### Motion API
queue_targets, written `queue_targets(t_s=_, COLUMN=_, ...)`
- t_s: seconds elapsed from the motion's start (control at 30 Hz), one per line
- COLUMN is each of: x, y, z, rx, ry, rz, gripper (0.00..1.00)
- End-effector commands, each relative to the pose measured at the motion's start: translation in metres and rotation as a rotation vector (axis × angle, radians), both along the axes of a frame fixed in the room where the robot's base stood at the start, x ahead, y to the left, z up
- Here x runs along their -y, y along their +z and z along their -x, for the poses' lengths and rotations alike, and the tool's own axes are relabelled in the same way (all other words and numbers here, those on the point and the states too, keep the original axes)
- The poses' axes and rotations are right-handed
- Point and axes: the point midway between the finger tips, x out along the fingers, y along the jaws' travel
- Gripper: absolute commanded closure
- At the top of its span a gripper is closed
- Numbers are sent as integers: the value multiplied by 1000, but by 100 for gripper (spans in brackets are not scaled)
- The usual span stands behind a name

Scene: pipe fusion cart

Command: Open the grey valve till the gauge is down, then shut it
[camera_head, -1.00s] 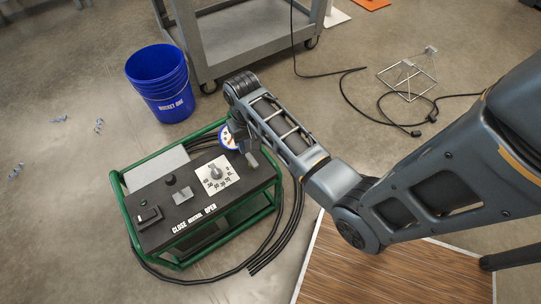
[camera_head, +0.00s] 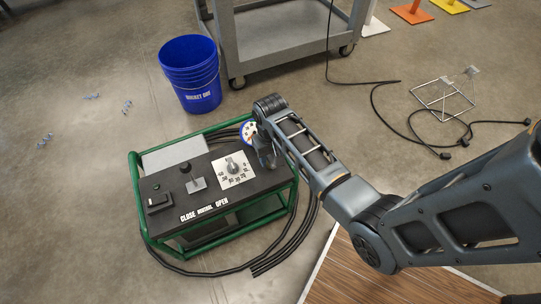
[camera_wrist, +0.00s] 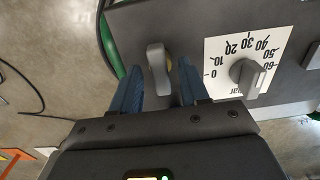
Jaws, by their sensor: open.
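The grey valve handle (camera_wrist: 158,68) is a short lever at the panel's end beside the numbered dial in the wrist view. My gripper (camera_wrist: 157,82) is open, with one blue finger on each side of the handle. I cannot tell whether either finger touches it. In the head view my gripper (camera_head: 267,160) is over the right end of the black panel (camera_head: 160,185) and hides the handle. The round gauge (camera_head: 248,130) with a white, red and blue face is partly behind my arm; its needle is too small to read.
The panel has a dial knob (camera_head: 233,168), a lever (camera_head: 197,183) above the CLOSE, NEUTRAL, OPEN labels, and a switch (camera_head: 159,202). A green frame (camera_head: 144,228) surrounds it. Black hoses (camera_head: 290,236) run alongside. A blue bucket (camera_head: 190,74) and a grey cart (camera_head: 275,47) stand behind.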

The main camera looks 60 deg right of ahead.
Motion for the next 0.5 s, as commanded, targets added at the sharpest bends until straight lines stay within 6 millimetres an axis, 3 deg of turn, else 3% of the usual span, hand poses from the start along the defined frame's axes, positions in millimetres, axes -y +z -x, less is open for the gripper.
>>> queue_targets(t_s=0.1, x=0, y=0, z=0, rx=0, ry=0, rz=0, gripper=55)
queue_targets(t_s=0.5, x=0, y=0, z=0, rx=0, ry=0, rz=0, gripper=94)
